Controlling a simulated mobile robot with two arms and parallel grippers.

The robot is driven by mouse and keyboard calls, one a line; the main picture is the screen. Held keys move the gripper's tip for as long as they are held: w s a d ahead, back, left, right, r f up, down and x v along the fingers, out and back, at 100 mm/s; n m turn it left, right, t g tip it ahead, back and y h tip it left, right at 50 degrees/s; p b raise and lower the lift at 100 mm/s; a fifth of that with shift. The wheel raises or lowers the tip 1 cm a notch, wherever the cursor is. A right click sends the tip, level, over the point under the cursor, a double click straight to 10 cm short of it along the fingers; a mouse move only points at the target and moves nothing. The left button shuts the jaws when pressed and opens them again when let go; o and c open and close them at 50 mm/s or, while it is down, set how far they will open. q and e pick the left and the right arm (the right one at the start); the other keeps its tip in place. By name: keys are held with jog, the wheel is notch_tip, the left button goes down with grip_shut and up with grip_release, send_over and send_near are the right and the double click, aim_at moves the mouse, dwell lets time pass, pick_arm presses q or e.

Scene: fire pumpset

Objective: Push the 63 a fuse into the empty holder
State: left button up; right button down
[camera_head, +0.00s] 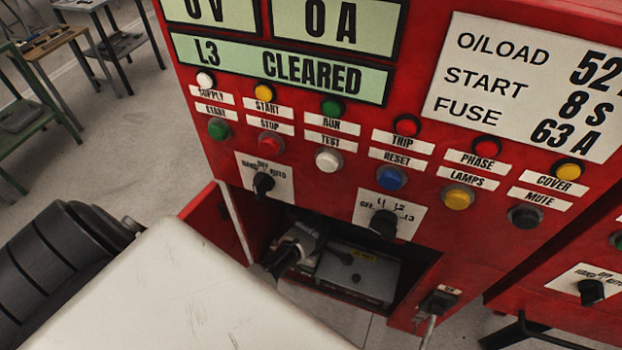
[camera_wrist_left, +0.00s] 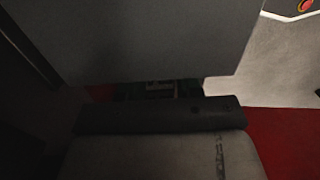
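The red pump panel (camera_head: 225,110) has a low open compartment, with its rim (camera_head: 415,275) visible at the right. A grey box (camera_head: 350,275) with a dark knob and a yellow label sits inside. My left gripper (camera_head: 275,265) reaches into the left part of this opening, beside the box; its fingertips are too dark and hidden to read. In the left wrist view a grey surface (camera_wrist_left: 150,40) fills the top, and small dark parts (camera_wrist_left: 160,88) show in a narrow gap below it. I cannot make out the 63 A fuse or the empty holder. My right gripper is out of view.
A red door (camera_head: 215,222) stands open at the compartment's left. Selector knobs (camera_head: 383,224) stick out just above the opening. A plug with a cable (camera_head: 437,302) is at its lower right. Benches (camera_head: 65,50) stand far back left, with clear floor between.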

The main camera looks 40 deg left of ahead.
pick_arm(q)
jog(key=shift+o, duration=1)
jog(key=shift+r, duration=0.3)
notch_tip(320, 180, up, 7)
jog(key=shift+r+p, duration=0.15)
jog(key=shift+p, duration=0.55)
